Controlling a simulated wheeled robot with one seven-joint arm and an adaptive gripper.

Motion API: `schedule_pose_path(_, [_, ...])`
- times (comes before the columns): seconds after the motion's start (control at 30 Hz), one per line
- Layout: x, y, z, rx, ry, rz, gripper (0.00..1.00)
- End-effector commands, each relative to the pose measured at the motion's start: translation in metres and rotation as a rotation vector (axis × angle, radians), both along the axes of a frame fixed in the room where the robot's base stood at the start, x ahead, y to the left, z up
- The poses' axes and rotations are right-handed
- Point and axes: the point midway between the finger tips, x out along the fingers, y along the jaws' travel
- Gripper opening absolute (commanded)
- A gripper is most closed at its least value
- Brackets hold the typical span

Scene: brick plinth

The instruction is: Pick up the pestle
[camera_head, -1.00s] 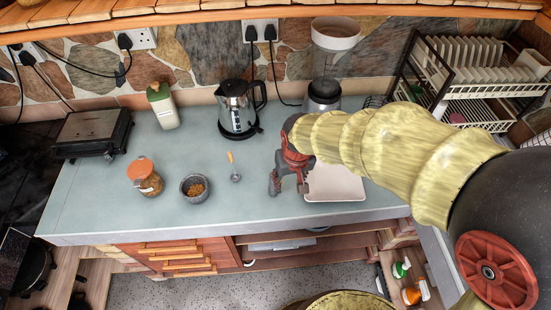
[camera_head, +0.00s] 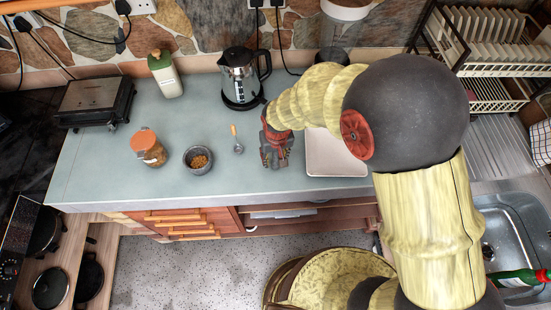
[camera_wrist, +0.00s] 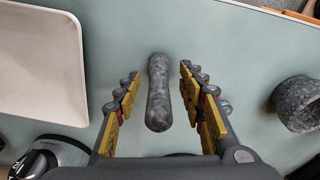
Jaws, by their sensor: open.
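The pestle (camera_wrist: 159,95) is a speckled grey stone rod lying on the pale blue-green counter in the wrist view. My gripper (camera_wrist: 159,78) is open, with a yellow-padded finger on each side of the pestle and a gap on both sides. In the head view my gripper (camera_head: 276,158) points down at the counter, left of the white tray. I cannot make out the pestle in the head view; the gripper covers that spot. The stone mortar (camera_head: 198,160) holds brown bits and stands to the left; it also shows at the right of the wrist view (camera_wrist: 298,103).
The white tray (camera_head: 336,155) lies close right of my gripper. A small wooden-handled tool (camera_head: 236,140) lies close left. A kettle (camera_head: 242,78) stands behind, and an orange-lidded jar (camera_head: 149,149) farther left. The counter's front edge (camera_head: 225,198) is near.

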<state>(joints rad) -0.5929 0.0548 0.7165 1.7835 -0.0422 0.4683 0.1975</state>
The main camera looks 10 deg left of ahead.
Motion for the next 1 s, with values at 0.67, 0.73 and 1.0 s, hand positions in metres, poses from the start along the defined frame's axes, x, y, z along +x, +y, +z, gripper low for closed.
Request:
schedule_pose_path(0.67, [0.0016, 0.0003, -0.0123, 0.0, 0.0, 0.0, 0.2])
schedule_pose_path(0.73, [0.0016, 0.0003, -0.0124, 0.0, 0.0, 0.0, 0.16])
schedule_pose_path(1.0, [0.0018, 0.0003, -0.0124, 0.0, -0.001, 0.0, 0.01])
